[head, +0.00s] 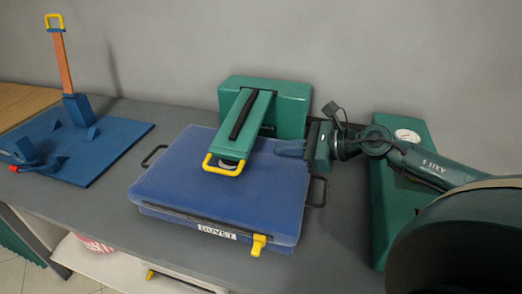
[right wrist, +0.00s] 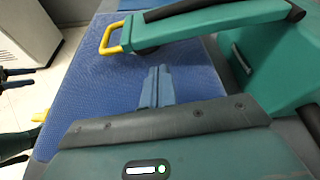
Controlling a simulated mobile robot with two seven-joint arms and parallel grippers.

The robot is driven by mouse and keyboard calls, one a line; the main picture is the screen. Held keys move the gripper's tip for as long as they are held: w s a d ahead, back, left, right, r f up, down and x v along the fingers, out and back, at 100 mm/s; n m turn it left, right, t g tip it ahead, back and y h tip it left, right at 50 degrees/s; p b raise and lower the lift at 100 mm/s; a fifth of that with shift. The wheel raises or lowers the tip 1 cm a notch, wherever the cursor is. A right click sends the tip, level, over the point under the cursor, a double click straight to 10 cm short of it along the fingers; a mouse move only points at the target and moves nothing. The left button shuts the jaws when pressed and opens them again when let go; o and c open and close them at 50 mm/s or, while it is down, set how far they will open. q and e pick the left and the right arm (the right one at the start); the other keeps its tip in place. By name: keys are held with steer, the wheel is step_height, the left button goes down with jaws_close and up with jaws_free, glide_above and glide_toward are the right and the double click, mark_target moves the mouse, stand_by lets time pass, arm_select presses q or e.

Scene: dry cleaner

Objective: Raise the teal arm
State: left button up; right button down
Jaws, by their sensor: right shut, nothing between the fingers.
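The teal arm (head: 243,123) reaches forward from a teal block (head: 290,103) and lies low over a blue padded case (head: 180,185). It has a black grip on top and a yellow loop handle (head: 224,164) at its front end. In the right wrist view the arm (right wrist: 200,28) and its yellow handle (right wrist: 112,40) cross the top. My right gripper (head: 281,148) is shut and empty, just right of the arm, over the blue case. Its blue fingers (right wrist: 155,80) point toward the arm's underside, apart from the handle.
A blue board (head: 110,150) with an orange upright lever (head: 63,62) stands at the left. A teal box with a dial (head: 407,137) stands at the right, behind my arm. The case has a yellow latch (head: 258,244) in front. Grey counter (head: 170,118) is bare between them.

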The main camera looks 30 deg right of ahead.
mark_target(262, 158)
steer(key=x, duration=0.4)
steer(key=shift+w+a, duration=0.15)
steer(key=shift+w, duration=0.15)
steer(key=shift+w+a+f+p, duration=0.1)
steer(key=shift+w+a+p, duration=0.15)
steer(key=shift+p, duration=0.05)
arm_select(q)
steer(key=shift+d, duration=0.1)
arm_select(e)
steer(key=shift+w+a+f, duration=0.2)
steer(key=shift+w+a, duration=0.05)
steer(key=shift+w, duration=0.05)
steer(key=shift+r, duration=0.1)
